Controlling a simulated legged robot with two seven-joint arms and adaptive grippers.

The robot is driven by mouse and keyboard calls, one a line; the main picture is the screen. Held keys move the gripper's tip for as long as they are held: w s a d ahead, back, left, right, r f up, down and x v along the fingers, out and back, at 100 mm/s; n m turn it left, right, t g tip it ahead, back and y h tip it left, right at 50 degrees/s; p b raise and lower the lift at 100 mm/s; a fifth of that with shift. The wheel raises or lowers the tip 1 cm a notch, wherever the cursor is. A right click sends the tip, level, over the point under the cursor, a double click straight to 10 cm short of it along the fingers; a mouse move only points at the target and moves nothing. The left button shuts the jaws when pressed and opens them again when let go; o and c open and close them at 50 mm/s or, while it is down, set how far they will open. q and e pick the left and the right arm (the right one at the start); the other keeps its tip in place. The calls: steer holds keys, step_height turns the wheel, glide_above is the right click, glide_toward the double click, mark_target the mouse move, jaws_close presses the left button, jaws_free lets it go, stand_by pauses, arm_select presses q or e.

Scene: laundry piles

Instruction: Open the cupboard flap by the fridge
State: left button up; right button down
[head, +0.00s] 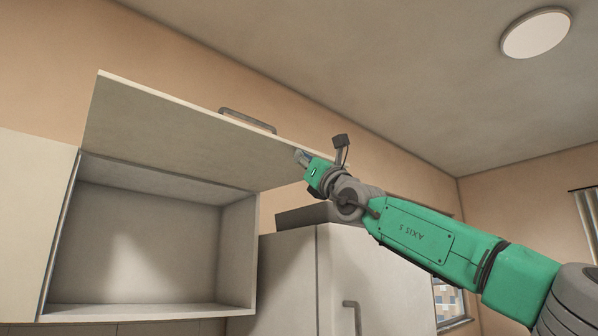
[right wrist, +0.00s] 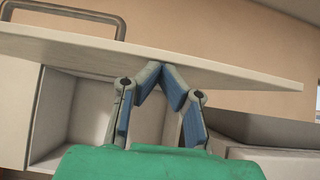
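The cupboard flap (head: 170,125) is raised, hinged at its top edge, and stands out at a slant above the open cupboard (head: 238,255). Its handle (head: 247,120) shows along the outer edge, and also in the right wrist view (right wrist: 120,28). My right gripper (head: 302,157) is at the flap's right end, by its underside. In the right wrist view its fingertips (right wrist: 160,75) meet against or just beside the flap (right wrist: 230,76), with nothing visible between them. I cannot tell whether they touch it. My left gripper is out of view.
The fridge (head: 285,275) stands right of the cupboard, with a dark box-like thing (head: 300,215) on top. A closed cupboard door (head: 30,220) is at the left. The cupboard inside looks empty. A round ceiling lamp (head: 536,33) is at the upper right.

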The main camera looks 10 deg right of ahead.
steer(key=shift+r, duration=0.5)
steer(key=shift+f, duration=0.1)
steer(key=shift+s+f, duration=0.1)
